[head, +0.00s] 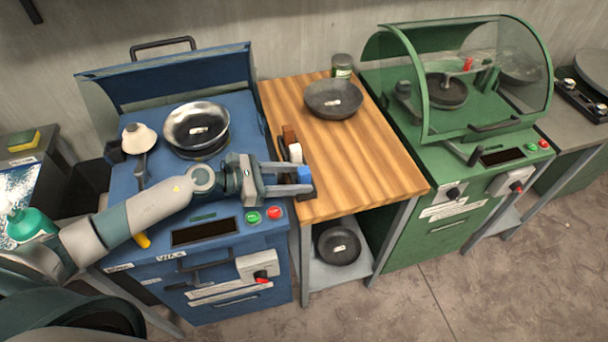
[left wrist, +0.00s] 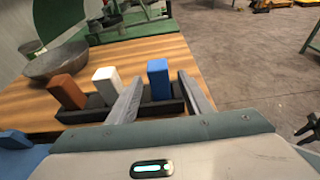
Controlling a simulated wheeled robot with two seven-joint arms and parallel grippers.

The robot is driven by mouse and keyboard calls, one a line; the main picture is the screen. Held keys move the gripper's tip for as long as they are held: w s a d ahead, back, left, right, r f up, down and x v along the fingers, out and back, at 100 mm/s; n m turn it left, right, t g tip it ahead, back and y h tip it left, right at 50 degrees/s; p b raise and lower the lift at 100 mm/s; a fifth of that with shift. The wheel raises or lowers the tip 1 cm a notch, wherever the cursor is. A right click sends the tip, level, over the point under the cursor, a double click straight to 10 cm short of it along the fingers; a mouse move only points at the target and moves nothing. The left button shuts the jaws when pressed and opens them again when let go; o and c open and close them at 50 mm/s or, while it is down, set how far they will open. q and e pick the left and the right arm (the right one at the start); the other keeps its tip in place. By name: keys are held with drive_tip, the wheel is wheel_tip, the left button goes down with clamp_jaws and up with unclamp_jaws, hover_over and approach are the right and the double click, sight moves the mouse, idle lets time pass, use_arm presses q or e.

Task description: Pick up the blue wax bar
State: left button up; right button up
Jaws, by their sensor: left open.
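The blue wax bar (left wrist: 158,79) stands upright at the right end of a dark holder (left wrist: 104,108) in the left wrist view. In the head view the blue bar (head: 304,174) shows at the wooden table's left edge, partly hidden by my left gripper (head: 300,184). My left gripper (left wrist: 165,98) is open, and the blue bar appears between its two fingers in the left wrist view. I cannot tell whether either finger touches it. My right gripper is not in view.
A white bar (left wrist: 106,79) and a brown bar (left wrist: 67,91) stand in the same holder. A dark bowl (head: 333,98) and a jar (head: 342,66) are farther back on the wooden table (head: 385,170). Blue (head: 180,267) and green (head: 430,226) machines flank the table.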

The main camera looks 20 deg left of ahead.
use_arm(q)
drive_tip(key=shift+d+f, duration=0.1)
idle(0.4)
clamp_jaws()
drive_tip(key=shift+r, duration=0.6)
wheel_tip(320, 180, up, 3)
drive_tip(key=shift+d+r, duration=0.15)
drive_tip(key=shift+r, duration=0.05)
drive_tip(key=s+d+r+p, duration=0.1)
drive_tip(key=s+d+r, duration=0.2)
drive_tip(key=d+r, duration=0.3)
drive_tip(key=shift+d+r+p, duration=0.25)
drive_tip(key=shift+d+p, duration=0.15)
drive_tip(key=shift+d, duration=2.05)
